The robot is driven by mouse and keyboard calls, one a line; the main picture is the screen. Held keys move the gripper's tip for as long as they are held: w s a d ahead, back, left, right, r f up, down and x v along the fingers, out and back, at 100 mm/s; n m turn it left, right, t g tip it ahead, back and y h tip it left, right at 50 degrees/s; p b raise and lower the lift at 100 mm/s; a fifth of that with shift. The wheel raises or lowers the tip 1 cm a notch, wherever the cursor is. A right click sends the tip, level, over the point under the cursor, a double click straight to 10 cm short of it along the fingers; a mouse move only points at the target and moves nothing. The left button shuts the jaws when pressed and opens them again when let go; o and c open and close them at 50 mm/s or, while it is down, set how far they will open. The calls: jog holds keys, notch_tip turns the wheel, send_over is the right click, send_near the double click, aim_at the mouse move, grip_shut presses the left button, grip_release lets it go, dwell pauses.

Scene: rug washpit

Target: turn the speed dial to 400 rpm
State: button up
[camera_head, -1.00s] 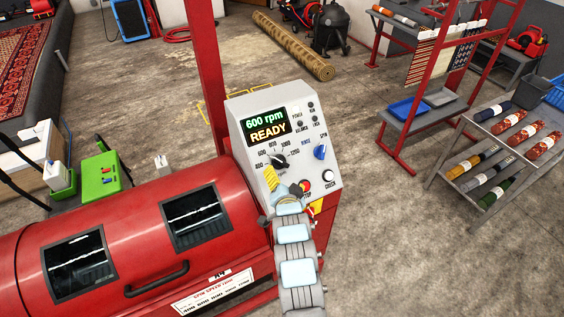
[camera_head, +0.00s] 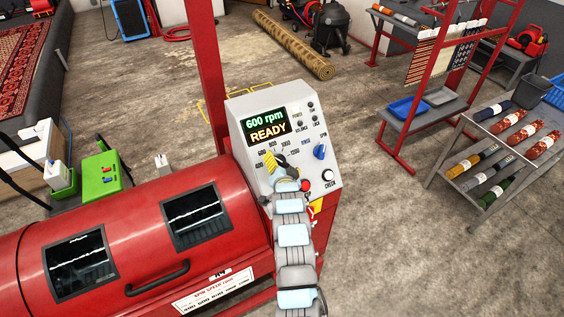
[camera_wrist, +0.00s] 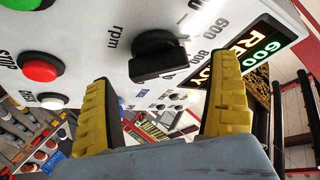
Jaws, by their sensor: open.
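The speed dial (camera_wrist: 157,55) is a black knob with a raised grip, on the sloped grey control panel (camera_head: 240,117). In the wrist view it lies ahead of and between the yellow fingertips, seemingly without contact. My gripper (camera_wrist: 166,84) is open and empty; its fingers are spread wider than the knob. In the head view my gripper (camera_head: 279,168) is over the dial and partly hides it. The display (camera_head: 267,124) reads "600 rpm READY", and is partly visible in the wrist view (camera_wrist: 262,52). I cannot clearly tell the pointer's exact setting.
A blue knob (camera_head: 319,152), a red stop button (camera_wrist: 40,67) and a white button (camera_head: 328,175) sit close to the dial. The red drum machine (camera_head: 130,215) stands left of the panel. A red post (camera_head: 207,70) rises behind it.

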jog(key=shift+x, duration=0.8)
jog(key=shift+f, duration=0.1)
jog(key=c, duration=1.2)
